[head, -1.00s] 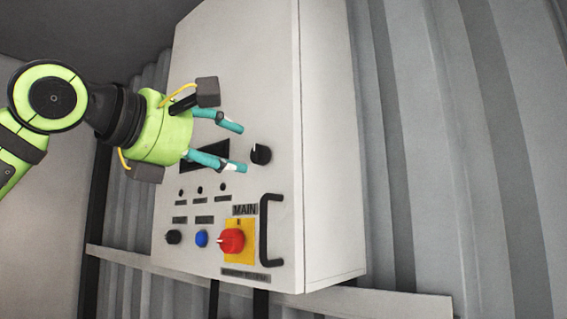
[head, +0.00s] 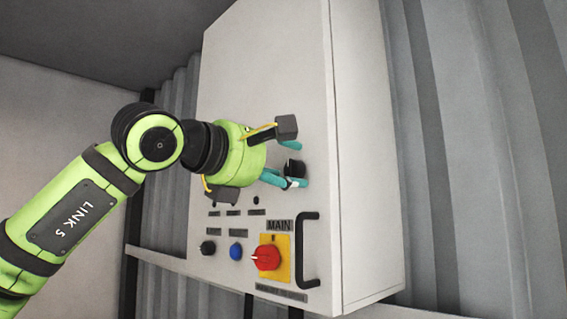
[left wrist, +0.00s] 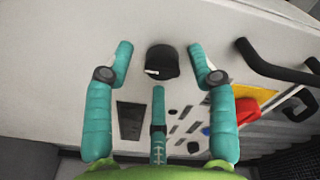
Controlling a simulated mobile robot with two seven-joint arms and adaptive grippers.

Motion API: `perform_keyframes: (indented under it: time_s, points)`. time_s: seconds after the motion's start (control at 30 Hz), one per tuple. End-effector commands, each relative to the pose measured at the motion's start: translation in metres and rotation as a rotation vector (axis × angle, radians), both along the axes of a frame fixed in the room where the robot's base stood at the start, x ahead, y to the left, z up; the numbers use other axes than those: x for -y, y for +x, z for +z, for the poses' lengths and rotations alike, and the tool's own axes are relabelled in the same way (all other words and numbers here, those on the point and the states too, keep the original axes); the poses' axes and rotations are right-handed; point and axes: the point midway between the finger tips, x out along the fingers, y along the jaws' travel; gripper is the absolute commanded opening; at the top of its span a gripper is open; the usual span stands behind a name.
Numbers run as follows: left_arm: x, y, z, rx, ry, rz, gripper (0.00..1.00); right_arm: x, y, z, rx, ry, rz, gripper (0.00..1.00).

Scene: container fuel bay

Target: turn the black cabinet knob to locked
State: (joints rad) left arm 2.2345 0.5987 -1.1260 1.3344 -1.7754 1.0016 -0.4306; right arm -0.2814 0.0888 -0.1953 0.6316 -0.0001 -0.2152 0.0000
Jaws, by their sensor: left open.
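The black cabinet knob (head: 294,168) with a white pointer mark is on the front of the grey cabinet (head: 270,70). In the left wrist view the knob (left wrist: 162,62) sits between the spread teal fingertips, with a gap on each side. My left gripper (head: 296,164) is open around the knob in the head view, where its fingers partly hide the knob. In the left wrist view my left gripper (left wrist: 160,62) shows two fingers at the sides and a third below. I cannot tell how deep the fingertips reach. My right gripper is not in view.
Below the knob are a red switch (head: 266,257) on a yellow plate, a blue button (head: 236,251) and another black knob (head: 208,247). A black door handle (head: 308,250) sticks out at the lower right. Corrugated wall (head: 470,150) lies behind the cabinet.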

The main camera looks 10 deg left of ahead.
Motion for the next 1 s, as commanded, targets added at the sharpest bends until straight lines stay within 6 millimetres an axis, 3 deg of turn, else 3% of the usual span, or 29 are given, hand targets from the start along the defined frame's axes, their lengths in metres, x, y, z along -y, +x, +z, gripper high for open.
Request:
perform_keyframes:
  time_s: [0.03,0.17,0.4,0.67,1.0]
  points:
    - [0.000,0.000,0.000,0.000,0.000,0.000,0.53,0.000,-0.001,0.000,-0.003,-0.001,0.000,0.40]
    - [0.000,0.000,0.000,0.000,0.000,0.000,0.03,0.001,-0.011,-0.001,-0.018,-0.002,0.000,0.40]
    - [0.000,0.000,0.000,-0.001,-0.003,-0.001,0.02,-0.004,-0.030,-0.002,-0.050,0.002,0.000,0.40]
    - [0.002,0.000,-0.001,-0.039,-0.059,-0.003,0.02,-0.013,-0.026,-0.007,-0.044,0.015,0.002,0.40]
    - [0.001,0.000,0.000,-0.185,-0.281,-0.005,0.02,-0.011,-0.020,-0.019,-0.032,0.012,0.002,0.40]
